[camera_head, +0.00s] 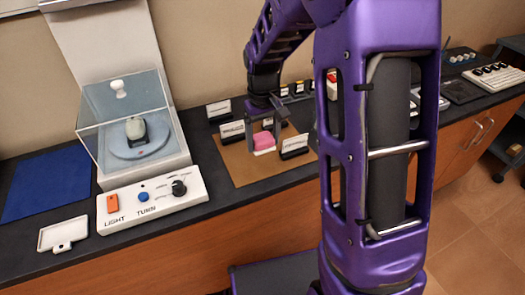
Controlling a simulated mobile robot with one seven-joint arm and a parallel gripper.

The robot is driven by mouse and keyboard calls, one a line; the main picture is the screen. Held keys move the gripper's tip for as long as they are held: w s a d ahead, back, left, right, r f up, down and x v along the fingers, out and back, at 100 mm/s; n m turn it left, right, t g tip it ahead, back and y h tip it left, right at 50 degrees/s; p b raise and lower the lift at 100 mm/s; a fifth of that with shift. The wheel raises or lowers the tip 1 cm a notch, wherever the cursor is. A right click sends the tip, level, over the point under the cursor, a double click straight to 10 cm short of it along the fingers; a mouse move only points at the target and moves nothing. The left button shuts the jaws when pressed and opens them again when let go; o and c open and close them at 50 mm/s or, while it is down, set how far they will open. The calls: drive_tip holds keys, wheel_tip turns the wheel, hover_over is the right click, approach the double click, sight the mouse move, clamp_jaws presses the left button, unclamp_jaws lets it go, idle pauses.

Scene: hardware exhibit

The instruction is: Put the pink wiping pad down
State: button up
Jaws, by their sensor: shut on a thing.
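The pink wiping pad (264,141) is between the fingers of my gripper (263,133), low over a brown mat (237,169) on the dark counter. My gripper points down and is shut on the pad. I cannot tell whether the pad's underside touches the mat. The purple arm reaches in from above, and its large link at the right hides part of the counter.
Small white label cards in black holders (294,147) stand close around the pad. At the left are a clear display case (128,110), a control box with knobs (152,200), a blue mat (48,184) and a small white tray (63,234).

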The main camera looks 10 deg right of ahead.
sight(263, 164)
drive_tip(key=shift+f+b, duration=0.4)
drive_tip(key=shift+f, duration=2.5)
drive_tip(key=shift+f, duration=0.15)
drive_tip(key=o, duration=1.1)
